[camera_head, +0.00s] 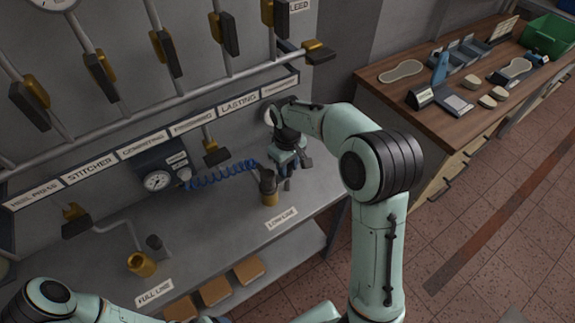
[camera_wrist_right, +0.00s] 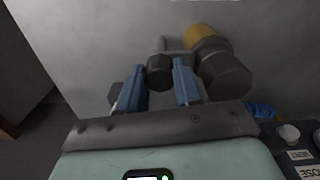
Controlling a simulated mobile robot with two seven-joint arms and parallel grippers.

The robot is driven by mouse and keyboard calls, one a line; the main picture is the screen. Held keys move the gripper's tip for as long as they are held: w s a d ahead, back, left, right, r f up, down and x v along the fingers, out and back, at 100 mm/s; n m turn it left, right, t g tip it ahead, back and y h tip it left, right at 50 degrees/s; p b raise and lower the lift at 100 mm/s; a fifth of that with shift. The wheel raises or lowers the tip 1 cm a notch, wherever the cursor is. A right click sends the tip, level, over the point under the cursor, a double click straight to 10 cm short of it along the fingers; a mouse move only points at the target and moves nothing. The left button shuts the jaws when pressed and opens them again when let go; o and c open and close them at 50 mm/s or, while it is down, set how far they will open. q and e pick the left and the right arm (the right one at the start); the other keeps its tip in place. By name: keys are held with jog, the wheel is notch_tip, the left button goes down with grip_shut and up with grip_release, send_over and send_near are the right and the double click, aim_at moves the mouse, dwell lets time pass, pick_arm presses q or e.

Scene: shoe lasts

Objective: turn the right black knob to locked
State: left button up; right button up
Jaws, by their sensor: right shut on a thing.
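The right black knob (camera_wrist_right: 159,72) sits on a thin grey stem beside a brass fitting with a dark cap (camera_wrist_right: 222,72). In the wrist view the two blue fingers of my right gripper (camera_wrist_right: 159,85) stand on either side of the knob and are shut on it. In the head view my right gripper (camera_head: 285,172) is over the bench by the brass fitting (camera_head: 269,190), behind the "LOW LINE" label (camera_head: 281,218), and largely hides the knob. A second black knob (camera_head: 153,242) stands by the left brass fitting (camera_head: 142,264). My left gripper is not seen.
A gauge (camera_head: 157,181) and a coiled blue hose (camera_head: 222,176) lie left of the right fitting. A pipe rack (camera_head: 190,88) with several hanging levers crosses above. A wooden table (camera_head: 388,74) with tools and a green bin (camera_head: 549,38) stands at the right.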

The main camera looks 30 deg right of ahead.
aim_at(288, 167)
jog(key=o, duration=1)
jog(key=shift+o, duration=0.2)
jog(key=shift+r, duration=0.1)
notch_tip(288, 167, up, 13)
jog(key=shift+r, duration=0.15)
